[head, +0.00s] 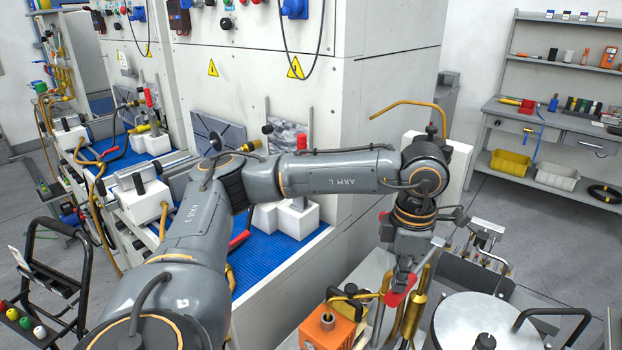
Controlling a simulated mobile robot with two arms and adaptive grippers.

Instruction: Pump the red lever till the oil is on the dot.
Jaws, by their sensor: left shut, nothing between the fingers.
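My left arm reaches across the picture from the lower left, and its gripper (403,277) points down at lower right, over the equipment there. The gripper is shut with nothing between its fingers. A red lever (396,298) shows right at the fingertips, partly hidden by them; I cannot tell whether they touch. A brass cylinder (414,314) stands just beside it. No oil level or dot can be made out. My right gripper is not in view.
White test cabinets (390,60) with a blue mat (290,262) are behind my arm. A shelf bench (545,120) stands at far right.

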